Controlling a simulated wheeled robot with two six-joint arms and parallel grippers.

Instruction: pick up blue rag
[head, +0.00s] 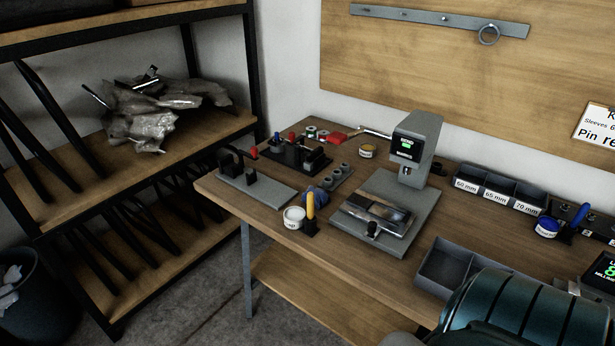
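A small crumpled dark-blue thing (317,194), which looks like the blue rag, lies on the wooden workbench (345,265). It is behind a white tub (294,217) and a yellow-handled tool (310,206), which partly hide it. It is too small to make out its full shape. Neither of my grippers is in view.
A grey press (412,150) stands to the right of the blue thing. A grey fixture (258,186) is to its left. Grey bins (445,266) and a teal ribbed cushion-like object (530,310) are at lower right.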

